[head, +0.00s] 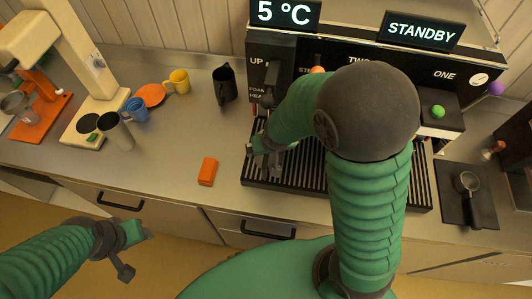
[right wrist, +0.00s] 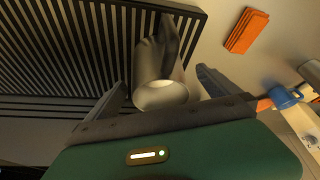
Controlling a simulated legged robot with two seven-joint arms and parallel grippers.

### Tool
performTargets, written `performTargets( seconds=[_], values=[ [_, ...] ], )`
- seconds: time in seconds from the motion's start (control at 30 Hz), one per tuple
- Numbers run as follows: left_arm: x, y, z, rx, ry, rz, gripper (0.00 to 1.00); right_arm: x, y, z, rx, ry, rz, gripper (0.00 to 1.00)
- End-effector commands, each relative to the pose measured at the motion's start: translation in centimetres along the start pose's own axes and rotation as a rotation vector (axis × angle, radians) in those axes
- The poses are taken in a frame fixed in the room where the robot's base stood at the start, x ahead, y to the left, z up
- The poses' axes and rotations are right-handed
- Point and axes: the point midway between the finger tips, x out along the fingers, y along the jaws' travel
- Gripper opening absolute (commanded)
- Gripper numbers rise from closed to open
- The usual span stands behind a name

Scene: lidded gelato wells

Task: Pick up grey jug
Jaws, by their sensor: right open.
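A grey jug (right wrist: 158,75) with a pale round mouth and a darker handle shows in the right wrist view, at the edge of the black slatted drip tray (right wrist: 75,45). My right gripper (right wrist: 160,78) is open, with one finger on each side of the jug; I cannot tell whether either touches it. In the head view my right gripper (head: 266,150) is over the left part of the drip tray, and the jug is mostly hidden there by the gripper and arm. My left gripper (head: 132,250) is open and empty, in front of the counter at lower left.
An orange block (head: 207,171) lies left of the drip tray. The coffee machine (head: 300,50) rises behind the tray.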

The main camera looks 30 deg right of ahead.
Motion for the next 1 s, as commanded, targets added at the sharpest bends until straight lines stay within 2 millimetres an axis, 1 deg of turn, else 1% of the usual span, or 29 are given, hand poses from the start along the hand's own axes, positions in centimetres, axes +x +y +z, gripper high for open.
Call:
performTargets(
  seconds=[0.03,0.1,0.2,0.3,0.47,1.0],
  values=[
    [-0.5,0.0,-0.1,0.000,0.000,0.000,0.51,0.7,0.2,0.1,0.000,-0.005,0.003,1.00],
    [-0.8,0.0,-0.2,0.000,0.001,0.000,0.51,1.8,0.2,0.1,0.001,-0.006,0.002,1.00],
    [-0.8,0.0,-0.2,0.000,0.000,0.000,0.51,3.4,0.2,0.0,0.000,-0.003,0.001,1.00],
    [-0.7,0.0,-0.1,0.000,0.000,0.000,0.51,4.0,0.2,-0.1,0.002,-0.002,0.000,1.00],
    [-0.7,0.0,-0.1,0.000,0.000,0.000,0.51,4.0,0.1,-0.1,0.002,-0.002,0.000,1.00],
    [-0.7,0.0,-0.1,0.000,0.000,0.000,0.51,3.9,0.1,-0.1,0.001,-0.001,0.000,0.29]
  ],
)
